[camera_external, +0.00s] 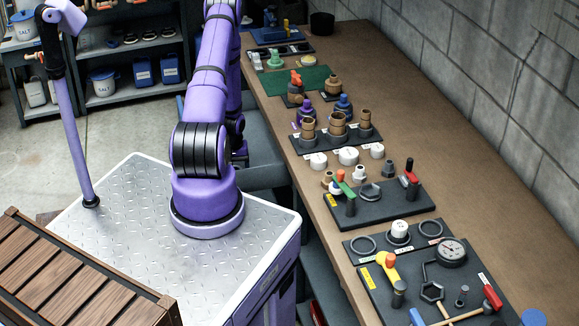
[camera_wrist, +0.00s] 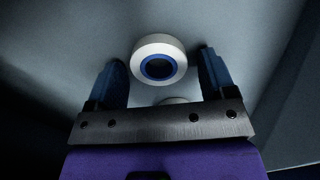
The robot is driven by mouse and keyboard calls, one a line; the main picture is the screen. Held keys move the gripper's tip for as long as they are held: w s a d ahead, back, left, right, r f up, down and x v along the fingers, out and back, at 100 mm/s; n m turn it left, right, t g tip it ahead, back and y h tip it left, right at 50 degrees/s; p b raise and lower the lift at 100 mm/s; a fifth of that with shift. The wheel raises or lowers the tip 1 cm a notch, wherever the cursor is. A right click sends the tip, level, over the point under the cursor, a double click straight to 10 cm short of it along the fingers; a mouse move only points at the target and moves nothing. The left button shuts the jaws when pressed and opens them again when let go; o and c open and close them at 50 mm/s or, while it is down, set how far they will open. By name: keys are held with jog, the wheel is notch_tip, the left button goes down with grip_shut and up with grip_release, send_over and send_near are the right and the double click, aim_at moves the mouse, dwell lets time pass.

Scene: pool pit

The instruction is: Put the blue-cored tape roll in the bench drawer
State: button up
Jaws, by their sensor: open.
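The blue-cored tape roll (camera_wrist: 157,44) is a white ring with a blue inner rim. In the wrist view it lies on a smooth grey surface, just above and between the fingertips. My gripper (camera_wrist: 162,60) is open, with a dark blue finger on each side of the roll and a visible gap to it. Nothing is seen held. I cannot tell from these frames whether the grey surface is the drawer's inside.
A brown bench top (camera_external: 440,185) carries dark trays, fittings and tools along a block wall (camera_external: 500,70). Grey-blue cabinet parts (camera_external: 262,150) stand below it. A slatted wooden crate (camera_external: 70,280) is at lower left.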

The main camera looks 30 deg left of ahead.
notch_tip(320, 180, up, 12)
jog(key=shift+r, duration=0.15)
dwell(0.5)
jog(key=shift+r, duration=0.1)
jog(key=s+d+r+m+t, duration=0.1)
jog(key=d+r, duration=0.2)
jog(key=r, duration=0.7)
jog(key=d+r+m+t+y, duration=0.1)
jog(key=d+r, duration=0.2)
jog(key=r, duration=0.7)
jog(key=s+d+r+m, duration=0.1)
jog(key=d+r, duration=0.3)
jog(key=r, duration=0.6)
jog(key=s+d+r+m+t, duration=0.1)
jog(key=s+d+r, duration=0.2)
jog(key=s+r, duration=0.2)
jog(key=s+d+r+m+t, duration=0.1)
jog(key=s+d+r, duration=0.3)
jog(key=s, duration=0.4)
jog(key=s+d+r+m+t+h, duration=0.1)
jog(key=s+d+r+m, duration=0.1)
jog(key=s+r, duration=0.5)
jog(key=shift+d, duration=0.8)
